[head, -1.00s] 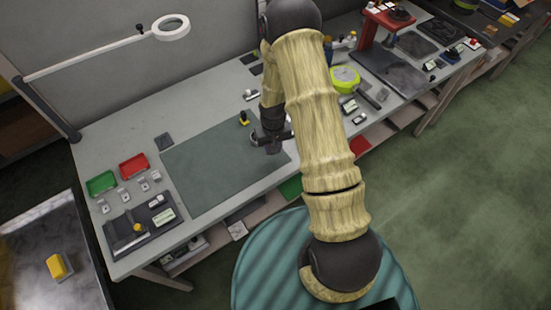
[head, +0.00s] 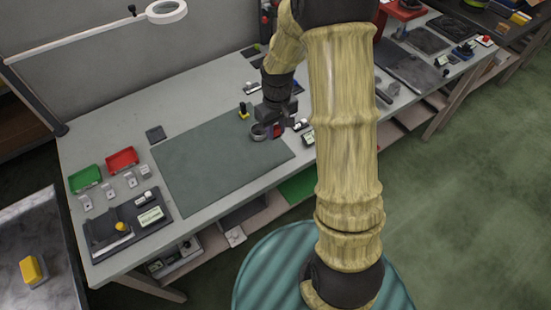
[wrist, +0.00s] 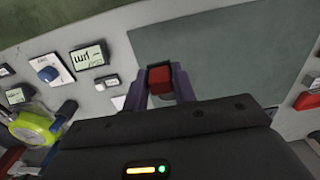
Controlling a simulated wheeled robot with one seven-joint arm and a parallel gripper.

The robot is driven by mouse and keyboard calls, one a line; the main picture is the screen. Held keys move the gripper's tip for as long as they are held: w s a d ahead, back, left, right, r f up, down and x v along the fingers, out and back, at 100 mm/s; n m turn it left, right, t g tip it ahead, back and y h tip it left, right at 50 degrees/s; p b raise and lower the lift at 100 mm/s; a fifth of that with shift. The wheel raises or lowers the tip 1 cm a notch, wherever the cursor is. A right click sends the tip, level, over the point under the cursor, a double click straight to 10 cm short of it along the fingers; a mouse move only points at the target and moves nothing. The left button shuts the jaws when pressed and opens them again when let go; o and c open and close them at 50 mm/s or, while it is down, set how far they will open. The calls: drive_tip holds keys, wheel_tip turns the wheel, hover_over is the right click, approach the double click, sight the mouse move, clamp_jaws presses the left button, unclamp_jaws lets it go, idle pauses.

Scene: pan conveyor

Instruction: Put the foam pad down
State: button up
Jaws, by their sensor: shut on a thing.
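My gripper (head: 275,130) hangs over the right part of the dark green mat (head: 200,165) on the workbench. In the wrist view my gripper (wrist: 160,82) is shut on a small red block (wrist: 160,79), which I take to be the foam pad. The block also shows as a red patch in the head view (head: 277,132). The mat fills the upper middle of the wrist view (wrist: 225,50). I cannot tell the gap between block and bench.
A yellow-and-black item (head: 244,110) stands at the mat's back edge. A grey ring (head: 258,132) shows beside my gripper. Green (head: 85,178) and red (head: 122,159) trays sit at the left. Small devices (head: 308,137) lie right of the mat. The mat's left part is clear.

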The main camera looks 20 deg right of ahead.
hover_over(276, 155)
drive_tip(key=shift+f, duration=2.9)
drive_tip(key=shift+f+p, duration=0.5)
drive_tip(key=shift+f, duration=1.6)
drive_tip(key=shift+f, duration=0.15)
drive_tip(key=o, duration=0.9)
drive_tip(key=shift+o, duration=0.2)
